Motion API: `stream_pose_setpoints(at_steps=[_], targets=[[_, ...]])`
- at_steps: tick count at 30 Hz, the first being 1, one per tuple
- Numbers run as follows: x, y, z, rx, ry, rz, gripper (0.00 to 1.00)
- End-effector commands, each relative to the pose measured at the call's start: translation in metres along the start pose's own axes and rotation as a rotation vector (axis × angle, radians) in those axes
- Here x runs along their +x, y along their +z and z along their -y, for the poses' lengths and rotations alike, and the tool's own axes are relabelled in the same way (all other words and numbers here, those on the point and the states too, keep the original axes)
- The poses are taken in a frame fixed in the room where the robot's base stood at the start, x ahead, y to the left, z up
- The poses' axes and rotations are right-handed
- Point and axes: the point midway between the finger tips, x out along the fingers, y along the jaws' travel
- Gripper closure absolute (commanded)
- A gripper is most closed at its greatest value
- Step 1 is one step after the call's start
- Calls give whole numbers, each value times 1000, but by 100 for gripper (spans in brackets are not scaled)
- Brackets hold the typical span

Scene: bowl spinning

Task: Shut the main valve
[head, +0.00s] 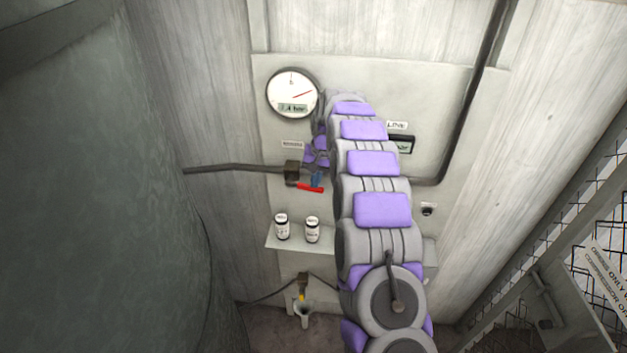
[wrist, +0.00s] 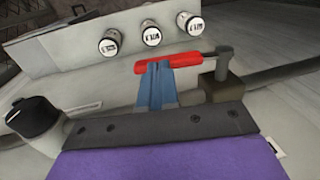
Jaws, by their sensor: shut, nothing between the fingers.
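A valve with a red lever handle (head: 310,187) sits on a dark pipe on the wall panel in the head view. Its brown body (head: 291,172) is left of my arm. The lever points right, roughly along the pipe and slightly downward. In the wrist view, the red lever (wrist: 190,61) runs left from its pivot beside the brown valve body (wrist: 221,89). My gripper (head: 316,179) has blue fingers, shut and empty. In the wrist view, my gripper's fingertips (wrist: 157,66) are right at the lever's free end; I cannot tell whether they touch it.
A round gauge (head: 292,93) is above the valve. A small shelf (head: 270,242) below holds white jars (head: 281,227). A black knob (wrist: 34,118) shows in the wrist view. My arm hides part of the panel.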

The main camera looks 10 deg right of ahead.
Motion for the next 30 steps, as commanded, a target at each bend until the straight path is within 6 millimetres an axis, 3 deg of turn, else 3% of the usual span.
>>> stream_pose_setpoints(at_steps=[20, 30], targets=[[63, 0, -11, 2, -631, 1, 100], [87, 0, -1, -1, -637, -1, 100]])
